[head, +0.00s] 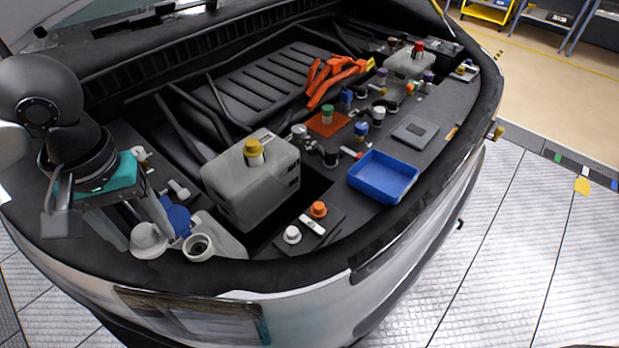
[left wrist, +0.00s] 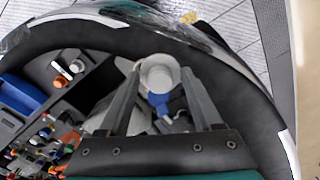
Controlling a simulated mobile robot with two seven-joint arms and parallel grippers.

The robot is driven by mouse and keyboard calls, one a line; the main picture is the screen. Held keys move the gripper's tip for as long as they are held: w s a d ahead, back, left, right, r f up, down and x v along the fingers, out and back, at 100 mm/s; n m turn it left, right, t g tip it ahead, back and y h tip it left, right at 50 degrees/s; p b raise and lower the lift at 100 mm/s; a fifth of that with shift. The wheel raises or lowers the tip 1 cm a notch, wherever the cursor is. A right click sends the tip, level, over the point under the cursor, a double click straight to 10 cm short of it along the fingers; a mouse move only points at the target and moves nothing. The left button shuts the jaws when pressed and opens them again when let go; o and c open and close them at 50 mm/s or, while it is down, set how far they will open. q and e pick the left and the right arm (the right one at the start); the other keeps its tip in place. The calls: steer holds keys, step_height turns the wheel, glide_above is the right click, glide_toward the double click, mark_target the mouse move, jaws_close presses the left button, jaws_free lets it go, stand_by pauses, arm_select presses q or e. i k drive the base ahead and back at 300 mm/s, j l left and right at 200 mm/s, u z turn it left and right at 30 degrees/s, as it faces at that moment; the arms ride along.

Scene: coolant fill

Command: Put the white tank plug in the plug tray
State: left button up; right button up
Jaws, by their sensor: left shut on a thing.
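My left gripper (head: 146,228) is shut on the white tank plug (head: 149,240), a round white cap at its fingertips near the front left of the engine bay. In the left wrist view the plug (left wrist: 160,73) sits between the two fingertips (left wrist: 160,82). An open pale filler neck (head: 198,247) is just right of the plug in the head view. The blue tray (head: 372,191), which looks like the plug tray, is empty and lies well to the right of my gripper. Its edge also shows in the left wrist view (left wrist: 20,95). My right gripper is not in view.
A grey tank with a yellow cap (head: 253,160) stands between my gripper and the blue tray. A dark plate holds another white cap (head: 292,234) and an orange cap (head: 319,209). A blue cap (head: 178,220) is close behind the held plug. Several small caps stand beyond the tray.

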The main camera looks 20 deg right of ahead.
mark_target(382, 182)
steer(key=k+l+z, duration=0.15)
steer(key=l, duration=0.5)
steer(key=l+z, duration=0.15)
steer(key=l, duration=0.45)
steer(key=i+l+z, duration=0.1)
steer(key=i+l, duration=0.15)
steer(key=i+l+z, duration=0.1)
steer(key=i+l, duration=0.15)
steer(key=l, duration=0.2)
